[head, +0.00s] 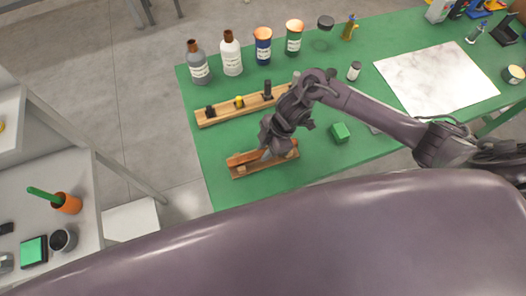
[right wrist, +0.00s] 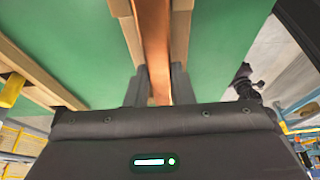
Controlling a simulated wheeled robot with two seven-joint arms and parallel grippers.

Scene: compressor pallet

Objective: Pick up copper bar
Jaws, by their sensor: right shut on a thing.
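The copper bar (head: 242,158) is an orange-brown bar lying along a small wooden rack (head: 262,168) near the front left of the green table. In the right wrist view the copper bar (right wrist: 153,45) runs away from between my fingers, with wooden strips of the rack (right wrist: 180,30) on both sides. My right gripper (head: 267,152) reaches down over the rack and is shut on the copper bar; its two dark fingers (right wrist: 154,88) flank the bar. I cannot tell whether the bar is lifted off the rack. My left gripper is not in view.
A longer wooden rack (head: 225,112) with small tools lies behind. Several bottles and jars stand along the table's back edge. A green block (head: 340,132) sits right of my right gripper, and a white marble sheet (head: 435,80) lies farther right. A grey side table (head: 85,215) is at left.

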